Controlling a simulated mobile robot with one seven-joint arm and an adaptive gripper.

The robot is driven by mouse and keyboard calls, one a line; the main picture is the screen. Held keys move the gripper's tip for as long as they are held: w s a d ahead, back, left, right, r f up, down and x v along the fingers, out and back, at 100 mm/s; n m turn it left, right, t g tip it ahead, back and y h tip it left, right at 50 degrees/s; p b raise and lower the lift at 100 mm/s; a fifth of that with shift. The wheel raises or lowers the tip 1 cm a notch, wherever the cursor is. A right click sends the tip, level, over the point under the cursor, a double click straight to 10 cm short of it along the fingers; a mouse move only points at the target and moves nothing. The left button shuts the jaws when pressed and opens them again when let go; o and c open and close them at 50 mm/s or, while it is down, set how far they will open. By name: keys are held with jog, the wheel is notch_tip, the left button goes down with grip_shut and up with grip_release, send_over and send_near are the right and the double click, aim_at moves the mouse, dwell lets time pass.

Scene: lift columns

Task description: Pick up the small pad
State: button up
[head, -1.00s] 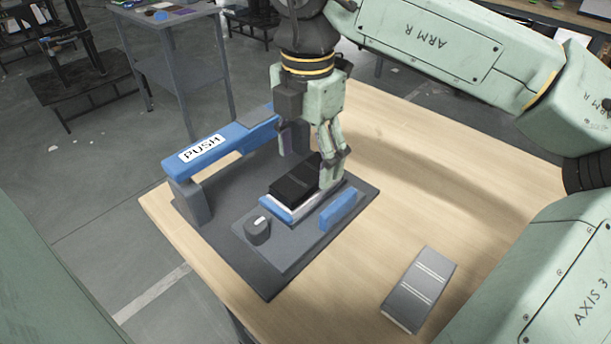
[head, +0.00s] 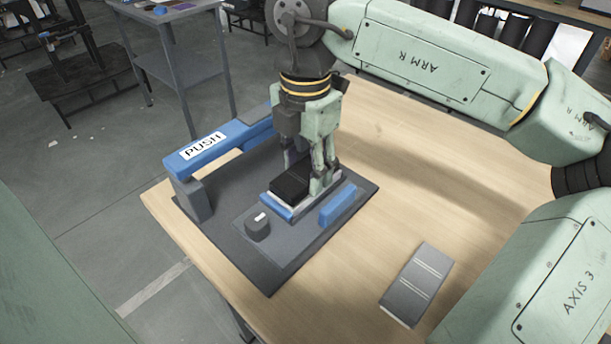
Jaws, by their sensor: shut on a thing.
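The small pad, a black block (head: 289,187), lies on the blue-and-white seat (head: 276,207) of a dark grey fixture (head: 268,280). My gripper (head: 305,175) points down over the pad's far right end. It is shut on the pad, with one finger showing at the pad's right side. The far end of the pad is partly hidden by the fingers. I cannot tell whether the pad is clear of the seat.
A blue lever marked PUSH (head: 205,150) stands on the fixture's left side. A dark knob (head: 257,227) and a blue block (head: 337,204) flank the seat. A grey box with white lines (head: 416,285) lies on the wooden table (head: 440,210), whose right side is mostly clear.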

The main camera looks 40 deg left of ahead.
jog(key=c, duration=0.7)
jog(key=shift+o, duration=0.2)
jog(key=shift+r, duration=0.15)
notch_tip(320, 180, up, 10)
jog(key=shift+f+b, duration=0.25)
jog(key=shift+b, duration=0.35)
jog(key=shift+c, duration=0.6)
notch_tip(320, 180, up, 7)
jog(key=p, duration=0.6)
send_over(306, 171)
jog(key=shift+r, duration=0.15)
